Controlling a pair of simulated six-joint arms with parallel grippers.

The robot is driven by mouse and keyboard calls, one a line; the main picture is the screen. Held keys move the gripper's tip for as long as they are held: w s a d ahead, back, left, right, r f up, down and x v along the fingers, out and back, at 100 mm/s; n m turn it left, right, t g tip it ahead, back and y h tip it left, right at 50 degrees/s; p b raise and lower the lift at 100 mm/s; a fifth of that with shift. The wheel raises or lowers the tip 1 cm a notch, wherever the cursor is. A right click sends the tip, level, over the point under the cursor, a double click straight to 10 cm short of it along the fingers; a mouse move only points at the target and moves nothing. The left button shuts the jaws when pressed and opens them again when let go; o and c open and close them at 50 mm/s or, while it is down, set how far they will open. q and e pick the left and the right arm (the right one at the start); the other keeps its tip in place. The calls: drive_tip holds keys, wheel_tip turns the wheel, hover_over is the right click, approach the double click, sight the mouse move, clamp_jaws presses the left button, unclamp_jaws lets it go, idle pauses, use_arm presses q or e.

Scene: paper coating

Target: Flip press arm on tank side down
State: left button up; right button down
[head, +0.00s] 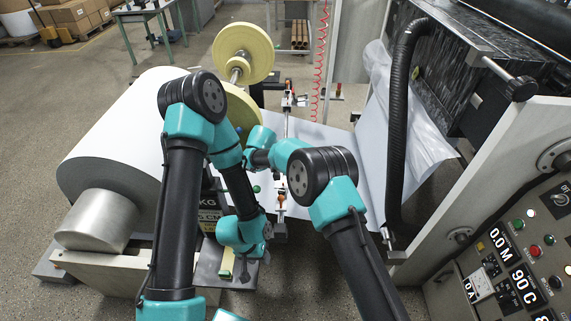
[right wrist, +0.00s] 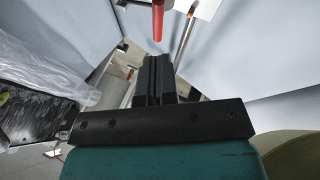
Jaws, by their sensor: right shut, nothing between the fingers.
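In the right wrist view, my right gripper (right wrist: 154,62) is shut and empty. A red handle (right wrist: 158,18) hangs just beyond its fingertips, with a small gap between them; it looks like part of the press arm. In the head view, a clamp with red parts (head: 287,101) stands at the far end of a metal bar and another (head: 281,196) at its near end. I cannot tell which is the tank side. My right fingers are hidden there behind my arm. My left gripper (head: 243,272) is low over the near plate; its fingers are too small to judge.
A large white paper roll (head: 110,140) lies at left, with yellow-sided rolls (head: 242,52) behind. A pale sheet (head: 330,150) runs right beneath a black hose (head: 398,120). The control panel (head: 520,255) stands at right. Open floor lies at far left.

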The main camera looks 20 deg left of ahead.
drive_tip(key=v, duration=0.6)
drive_tip(key=shift+r, duration=0.2)
drive_tip(key=shift+w, duration=0.15)
drive_tip(key=s+d+f+m+g+y, duration=0.1)
drive_tip(key=s+d+f+g, duration=0.15)
drive_tip(key=d+f, duration=0.45)
drive_tip(key=s+d+f+g+y, duration=0.1)
drive_tip(key=s+d+f+y, duration=0.2)
drive_tip(key=d, duration=0.7)
drive_tip(key=s+d+f+m+g, duration=0.1)
drive_tip(key=s+d+f+g, duration=0.1)
drive_tip(key=d+f, duration=0.55)
drive_tip(key=s+d+m+y, duration=0.2)
drive_tip(key=s+d+m, duration=0.4)
drive_tip(key=s+d, duration=1.9)
drive_tip(key=shift+d+m+t, duration=0.3)
drive_tip(key=shift+d+t, duration=0.05)
drive_tip(key=shift+d, duration=0.15)
